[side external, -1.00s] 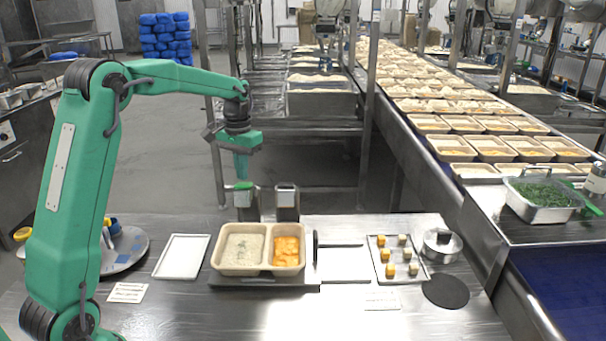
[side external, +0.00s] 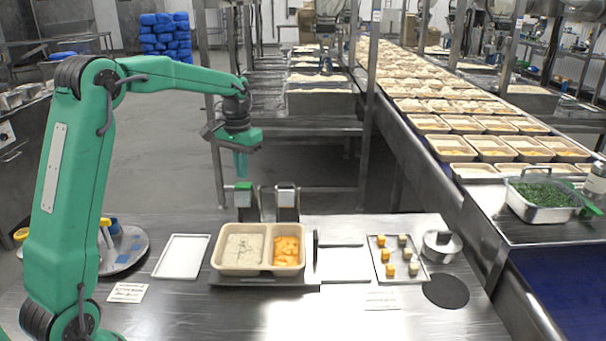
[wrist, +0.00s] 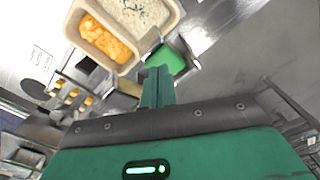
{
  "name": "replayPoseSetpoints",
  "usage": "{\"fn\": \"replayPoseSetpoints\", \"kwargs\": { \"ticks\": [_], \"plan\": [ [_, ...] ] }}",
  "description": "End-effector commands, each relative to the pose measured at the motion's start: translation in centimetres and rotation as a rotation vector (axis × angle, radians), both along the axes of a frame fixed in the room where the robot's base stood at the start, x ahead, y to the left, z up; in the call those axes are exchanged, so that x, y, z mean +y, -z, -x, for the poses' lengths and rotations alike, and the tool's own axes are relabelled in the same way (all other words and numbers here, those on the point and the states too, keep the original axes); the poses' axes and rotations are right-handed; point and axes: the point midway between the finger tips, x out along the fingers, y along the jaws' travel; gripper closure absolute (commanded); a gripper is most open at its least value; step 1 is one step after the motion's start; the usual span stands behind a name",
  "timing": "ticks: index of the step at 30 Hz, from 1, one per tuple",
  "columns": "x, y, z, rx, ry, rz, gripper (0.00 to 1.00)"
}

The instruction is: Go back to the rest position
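My gripper (side external: 241,164) hangs in the air above the back edge of the table, pointing down, with nothing seen in it. In the wrist view its green fingers (wrist: 158,87) lie close together and look shut. In front of these, a two-compartment tray (side external: 241,271) holds rice on the left and orange food on the right. The tray also shows in the wrist view (wrist: 87,47).
A white tray (side external: 182,257) lies to the left. A small tray with several cubes (side external: 424,276), a round metal pot (side external: 441,247) and a black disc (side external: 446,291) lie to the right. A conveyor (side external: 420,170) with many food trays runs behind.

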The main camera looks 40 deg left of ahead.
Motion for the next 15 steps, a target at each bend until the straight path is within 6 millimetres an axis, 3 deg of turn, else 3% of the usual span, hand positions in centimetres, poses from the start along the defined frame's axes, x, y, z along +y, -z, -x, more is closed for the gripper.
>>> {"fn": "replayPoseSetpoints", "kwargs": {
  "ticks": [8, 15],
  "plan": [
    [-3.5, -3.1, 2.6, -0.066, 0.038, -0.022, 1.00],
    [-7.1, -5.5, 6.2, -0.140, 0.078, -0.041, 1.00]
  ]
}}
